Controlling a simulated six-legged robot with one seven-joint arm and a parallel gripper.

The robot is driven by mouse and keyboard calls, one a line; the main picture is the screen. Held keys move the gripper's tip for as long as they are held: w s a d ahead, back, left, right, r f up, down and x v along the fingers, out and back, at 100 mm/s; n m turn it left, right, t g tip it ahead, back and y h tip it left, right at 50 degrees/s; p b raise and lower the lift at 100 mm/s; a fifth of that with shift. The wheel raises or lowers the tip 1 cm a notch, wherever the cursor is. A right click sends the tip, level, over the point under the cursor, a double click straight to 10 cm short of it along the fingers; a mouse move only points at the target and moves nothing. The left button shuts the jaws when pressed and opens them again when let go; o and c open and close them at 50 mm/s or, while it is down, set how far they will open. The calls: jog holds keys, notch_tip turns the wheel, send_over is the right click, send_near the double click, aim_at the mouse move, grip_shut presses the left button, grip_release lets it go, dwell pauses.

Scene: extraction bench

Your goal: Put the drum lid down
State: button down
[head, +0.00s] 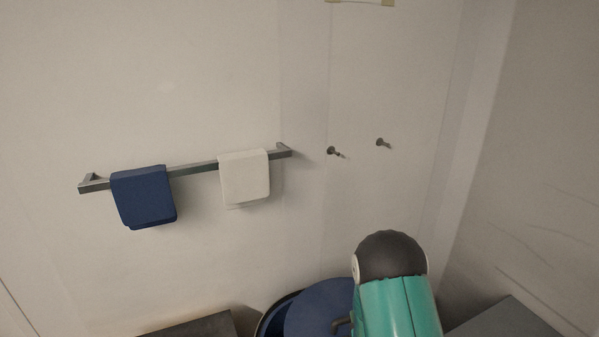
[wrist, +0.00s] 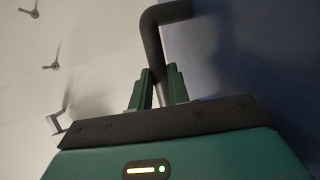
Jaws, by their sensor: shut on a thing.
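The drum lid (head: 315,308) is a flat blue disc at the bottom of the head view, partly hidden by my teal arm. It overlaps the drum, whose dark blue rim (head: 266,322) shows to its left; I cannot tell whether lid and drum touch. In the wrist view the lid's blue face (wrist: 250,60) fills the right side. Its dark bent handle (wrist: 152,42) runs down between the green fingers of my gripper (wrist: 159,82), which is shut on it. The head view shows a bit of the handle (head: 342,326); my fingers are hidden there.
A wall rail (head: 195,168) carries a blue towel (head: 144,196) and a white towel (head: 244,177). Two hooks (head: 334,152) (head: 382,143) are on the wall to its right. A dark surface (head: 195,326) lies left of the drum, and a grey one (head: 505,320) lies right of my arm.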

notch_tip(320, 180, up, 7)
notch_tip(320, 180, down, 7)
jog(key=shift+r, duration=3.55)
jog(key=shift+f, duration=3.5)
jog(key=shift+r, duration=3.45)
notch_tip(320, 180, down, 7)
jog(key=shift+w+f, duration=0.1)
jog(key=shift+a, duration=0.25)
